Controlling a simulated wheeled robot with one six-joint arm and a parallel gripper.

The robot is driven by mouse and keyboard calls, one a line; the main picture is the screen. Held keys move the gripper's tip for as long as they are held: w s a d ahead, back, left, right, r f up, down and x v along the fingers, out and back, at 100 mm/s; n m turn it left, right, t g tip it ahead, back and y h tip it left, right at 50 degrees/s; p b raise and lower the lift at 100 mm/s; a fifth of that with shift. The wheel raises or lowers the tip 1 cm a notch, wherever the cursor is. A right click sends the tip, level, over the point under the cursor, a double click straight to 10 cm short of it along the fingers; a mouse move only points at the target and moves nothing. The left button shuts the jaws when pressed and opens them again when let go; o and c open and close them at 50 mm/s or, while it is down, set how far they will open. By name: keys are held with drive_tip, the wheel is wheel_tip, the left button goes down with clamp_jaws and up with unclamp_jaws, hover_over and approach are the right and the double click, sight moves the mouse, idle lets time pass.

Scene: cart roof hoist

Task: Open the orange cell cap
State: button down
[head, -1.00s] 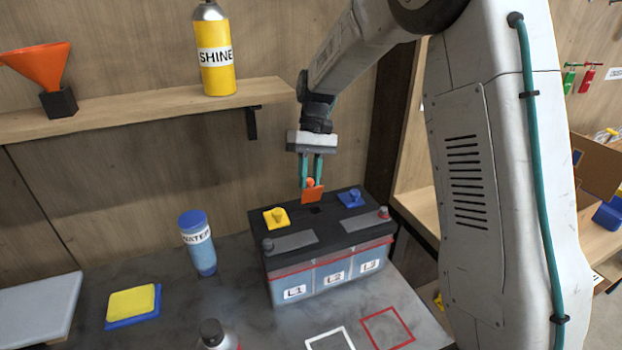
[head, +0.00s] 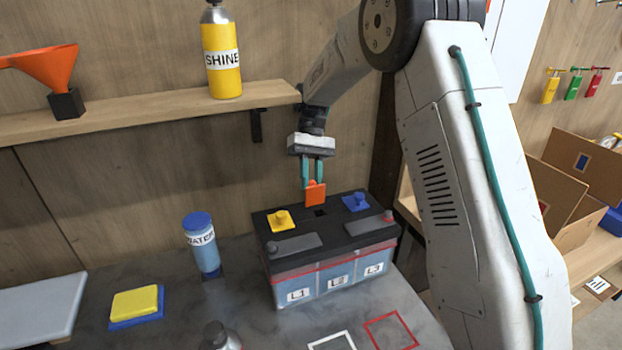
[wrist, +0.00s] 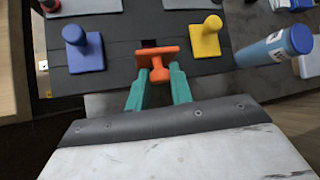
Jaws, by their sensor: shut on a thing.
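The orange cell cap (head: 315,194) hangs tilted up on edge between the teal fingers of my gripper (head: 312,176), which is shut on its knob. In the wrist view the orange cap (wrist: 157,62) sits at the fingertips (wrist: 158,78), beside a dark square opening (wrist: 149,44) in the battery's top. The battery (head: 328,272) has a black top and labelled cells L1, L2 and L3. The yellow cap (head: 280,221) and the blue cap (head: 356,202) lie flat on its top at either side of the opening. Whether the orange cap still touches the battery is hard to tell.
A blue-capped water bottle (head: 201,243) stands left of the battery. A yellow and blue pad (head: 136,302) lies further left. White (head: 333,342) and red (head: 391,331) outlined squares mark the bench in front. A shelf (head: 150,110) with a yellow bottle (head: 222,60) and funnel (head: 48,68) is above.

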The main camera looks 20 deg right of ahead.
sight(312, 186)
drive_tip(key=c, duration=1.2)
unclamp_jaws()
drive_tip(key=shift+c, duration=0.2)
drive_tip(key=r, duration=0.3)
drive_tip(key=shift+s+r, duration=0.2)
drive_tip(key=shift+r, duration=0.2)
drive_tip(key=s+r, duration=0.1)
drive_tip(key=s, duration=1.4)
drive_tip(key=shift+s, duration=0.3)
drive_tip(key=shift+r, duration=0.1)
